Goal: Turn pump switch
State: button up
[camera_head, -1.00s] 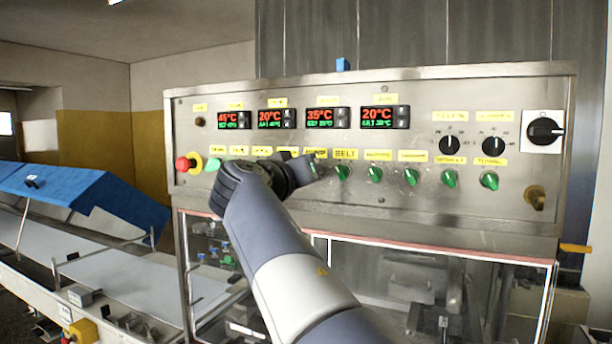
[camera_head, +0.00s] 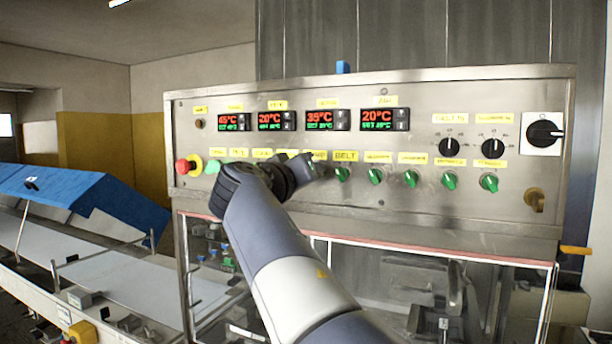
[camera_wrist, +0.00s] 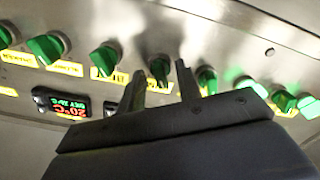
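The control panel (camera_head: 420,100) carries a row of green switches. The pump switch is under a partly covered yellow label (camera_head: 316,155), left of the one reading BELT, and in the head view my gripper (camera_head: 310,168) largely hides it. In the wrist view, which is upside down, the pump switch (camera_wrist: 159,68) shows between the two fingers of my gripper (camera_wrist: 161,72). The fingers are apart, one on each side of the knob, with a gap visible. I cannot tell whether either finger touches it.
The belt switch (camera_head: 342,174) is close to the right of my gripper; it also shows in the wrist view (camera_wrist: 105,58). A red emergency button (camera_head: 183,167) is at the panel's left. Temperature displays (camera_head: 327,120) sit above. A conveyor with a blue cover (camera_head: 85,195) stands at left.

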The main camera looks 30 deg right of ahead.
jog(key=b+v, duration=0.3)
jog(key=v, duration=0.7)
jog(key=shift+s+a, duration=0.3)
jog(key=shift+d, duration=0.1)
jog(key=p+x, duration=0.3)
jog(key=x, duration=0.7)
jog(key=shift+w+d, duration=0.25)
jog(key=shift+w, duration=0.05)
